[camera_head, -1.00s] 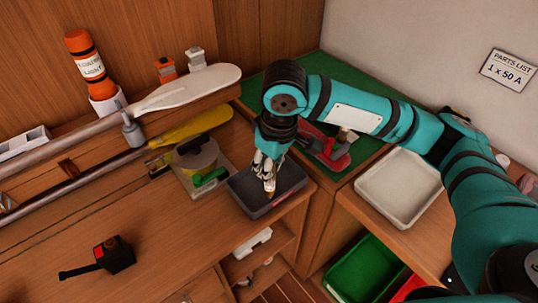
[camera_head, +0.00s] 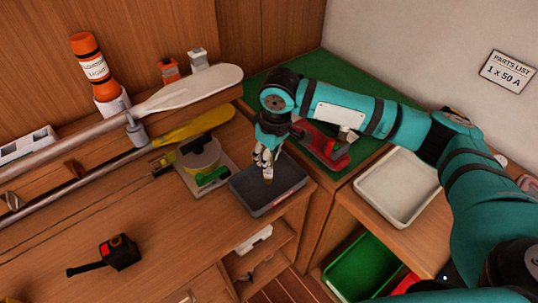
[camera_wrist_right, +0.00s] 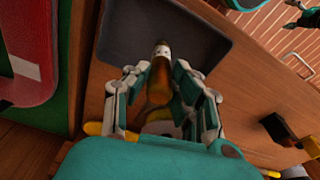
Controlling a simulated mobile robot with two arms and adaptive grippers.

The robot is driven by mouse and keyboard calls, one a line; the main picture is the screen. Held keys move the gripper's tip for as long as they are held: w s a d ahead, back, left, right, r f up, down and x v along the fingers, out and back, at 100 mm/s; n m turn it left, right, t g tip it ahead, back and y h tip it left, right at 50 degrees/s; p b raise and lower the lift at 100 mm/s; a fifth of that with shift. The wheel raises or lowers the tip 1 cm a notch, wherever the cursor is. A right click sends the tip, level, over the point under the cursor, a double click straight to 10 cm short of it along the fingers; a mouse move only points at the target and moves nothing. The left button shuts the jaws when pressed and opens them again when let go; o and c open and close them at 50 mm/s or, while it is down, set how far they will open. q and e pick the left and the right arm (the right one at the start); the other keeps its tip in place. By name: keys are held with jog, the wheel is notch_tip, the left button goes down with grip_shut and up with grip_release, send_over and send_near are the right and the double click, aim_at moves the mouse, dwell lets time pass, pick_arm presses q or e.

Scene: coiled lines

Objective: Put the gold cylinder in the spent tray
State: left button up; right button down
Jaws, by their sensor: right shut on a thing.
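My right gripper (camera_head: 267,170) hangs over the dark grey tray (camera_head: 290,196) with its fingers pointing down. It is shut on the gold cylinder (camera_head: 268,179), whose lower end shows below the fingertips. In the right wrist view the gold cylinder (camera_wrist_right: 161,72) sits between the fingers of my right gripper (camera_wrist_right: 163,90), its pale-banded end reaching over the dark tray (camera_wrist_right: 205,45). The cylinder's other end is partly hidden between the fingers. I cannot tell whether its tip touches the tray floor. No lettering on the tray is readable. My left gripper is not in view.
An empty white tray (camera_head: 430,188) lies on the right bench. A red object (camera_head: 325,150) lies on the green mat (camera_head: 345,75). A black tool (camera_head: 118,252) lies front left, with clear wood around it.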

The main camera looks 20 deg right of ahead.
jog(key=c, duration=1.1)
grip_release()
jog(key=shift+f, duration=0.1)
jog(key=shift+r, duration=0.25)
notch_tip(320, 180, up, 12)
jog(key=s+b, duration=0.1)
jog(key=shift+s+d+f+b, duration=0.15)
jog(key=shift+d+b, duration=0.25)
